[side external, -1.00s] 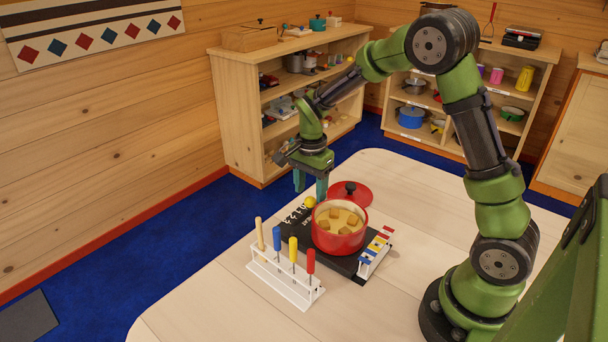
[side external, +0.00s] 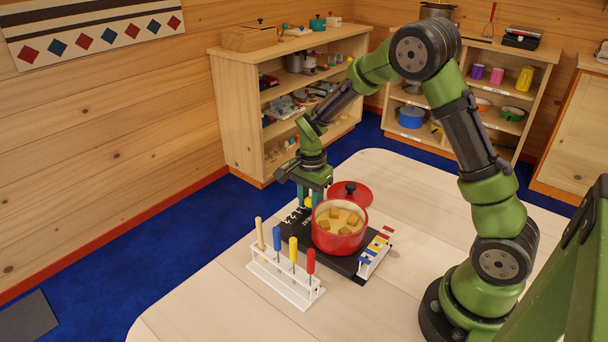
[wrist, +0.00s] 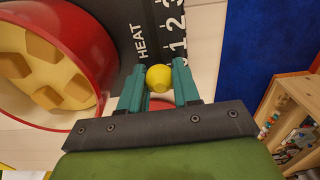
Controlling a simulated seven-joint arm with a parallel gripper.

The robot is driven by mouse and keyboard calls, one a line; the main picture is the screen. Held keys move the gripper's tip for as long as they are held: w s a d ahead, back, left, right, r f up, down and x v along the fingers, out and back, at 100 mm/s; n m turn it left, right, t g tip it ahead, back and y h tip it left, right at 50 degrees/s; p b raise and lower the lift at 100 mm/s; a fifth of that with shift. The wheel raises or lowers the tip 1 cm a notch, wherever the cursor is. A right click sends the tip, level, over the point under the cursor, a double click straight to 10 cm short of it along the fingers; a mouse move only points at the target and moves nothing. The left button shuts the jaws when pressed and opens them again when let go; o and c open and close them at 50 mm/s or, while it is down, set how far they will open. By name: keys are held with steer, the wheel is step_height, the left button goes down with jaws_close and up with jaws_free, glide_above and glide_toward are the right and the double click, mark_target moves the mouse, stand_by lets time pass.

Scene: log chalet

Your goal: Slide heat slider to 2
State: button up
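The heat slider's yellow knob (wrist: 159,77) sits on the black burner base (side external: 346,264), below the printed 1 in the wrist view, at the near end of the visible track. The HEAT label (wrist: 148,42) is left of the track; the numbers 1, 2 and 3 (wrist: 178,28) are right of it. Any lower marking is hidden by a finger. My gripper (wrist: 159,82) has its teal fingers on either side of the knob, with no clear gap between. In the side view, my gripper (side external: 310,198) is down at the base and partly covers the knob (side external: 308,202).
A red pot (side external: 339,243) with bread-coloured cubes stands on the base, close beside my gripper. Its red lid (side external: 362,195) lies behind. A white rack (side external: 285,283) holds coloured forks in front. The table's right side is clear.

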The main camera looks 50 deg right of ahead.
mark_target(299, 220)
steer(key=shift+c, duration=0.9)
steer(key=shift+a, duration=2.2)
steer(key=o, duration=1)
steer(key=shift+s, duration=0.1)
steer(key=shift+r, duration=3)
steer(key=shift+r, duration=0.1)
